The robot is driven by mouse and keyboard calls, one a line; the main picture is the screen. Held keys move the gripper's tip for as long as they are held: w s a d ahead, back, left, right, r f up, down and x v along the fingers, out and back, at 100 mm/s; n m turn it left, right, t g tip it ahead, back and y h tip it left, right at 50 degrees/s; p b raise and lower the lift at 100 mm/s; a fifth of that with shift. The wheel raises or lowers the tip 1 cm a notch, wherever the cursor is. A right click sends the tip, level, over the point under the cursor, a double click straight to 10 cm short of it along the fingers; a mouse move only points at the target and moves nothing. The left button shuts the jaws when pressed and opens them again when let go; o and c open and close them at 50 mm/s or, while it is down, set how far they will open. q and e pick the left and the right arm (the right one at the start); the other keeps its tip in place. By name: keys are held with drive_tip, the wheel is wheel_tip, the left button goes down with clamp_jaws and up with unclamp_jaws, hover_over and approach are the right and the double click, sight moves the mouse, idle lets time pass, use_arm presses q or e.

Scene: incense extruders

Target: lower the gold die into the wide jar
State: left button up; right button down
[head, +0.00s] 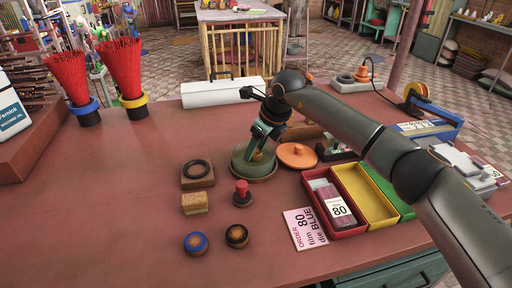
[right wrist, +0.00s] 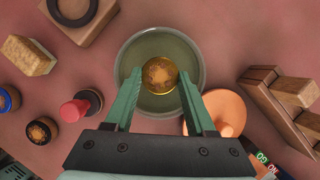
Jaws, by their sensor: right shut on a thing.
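The gold die (right wrist: 160,74) is a round, gold-brown piece between the green fingertips of my right gripper (right wrist: 160,80), which is shut on it. In the head view the gold die (head: 257,156) shows at the tips of my right gripper (head: 262,142), over the wide jar's opening. The wide jar is a round, olive-green vessel (head: 241,171); its rim (right wrist: 202,62) surrounds the die in the right wrist view. I cannot tell whether the die touches the jar's floor. My left gripper is not in view.
An orange lid (head: 297,154) lies close to the jar's right. A red-knobbed stamp (head: 242,193), a black ring on a wooden block (head: 197,172), a cork block (head: 194,203) and blue and black dies (head: 196,243) stand nearby. Red, yellow and green trays (head: 350,227) lie right.

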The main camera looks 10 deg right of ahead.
drive_tip(key=shift+f+b, duration=0.8)
drive_tip(key=shift+f, duration=0.6)
idle(0.5)
drive_tip(key=shift+c, duration=0.8)
unclamp_jaws()
